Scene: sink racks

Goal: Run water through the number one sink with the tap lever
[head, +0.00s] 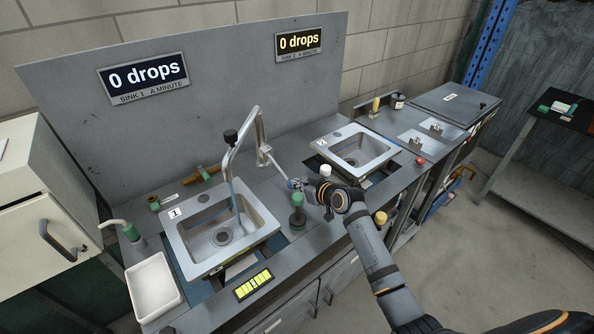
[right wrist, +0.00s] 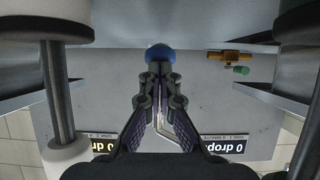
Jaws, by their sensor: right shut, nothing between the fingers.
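The number one sink (head: 185,245) is a steel basin with a "1" label, at the left of the counter. A tall bent tap (head: 258,130) stands behind its right side, its spout over the basin. A thin bluish stream (head: 237,205) runs from the spout into the basin. The tap lever (head: 275,165) slants down to the right to a blue knob, which shows in the right wrist view (right wrist: 160,52). My right gripper (head: 298,184) is shut and empty, its fingertips (right wrist: 159,70) at the knob; whether they touch is unclear. My left gripper is out of view.
A green-topped post (head: 297,212) and a white-topped post (head: 325,172) stand near my right gripper. A second sink (head: 358,150) lies to the right. A white tray (head: 155,288) is at the front left. The sink 1 sign (head: 145,77) reads 0 drops.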

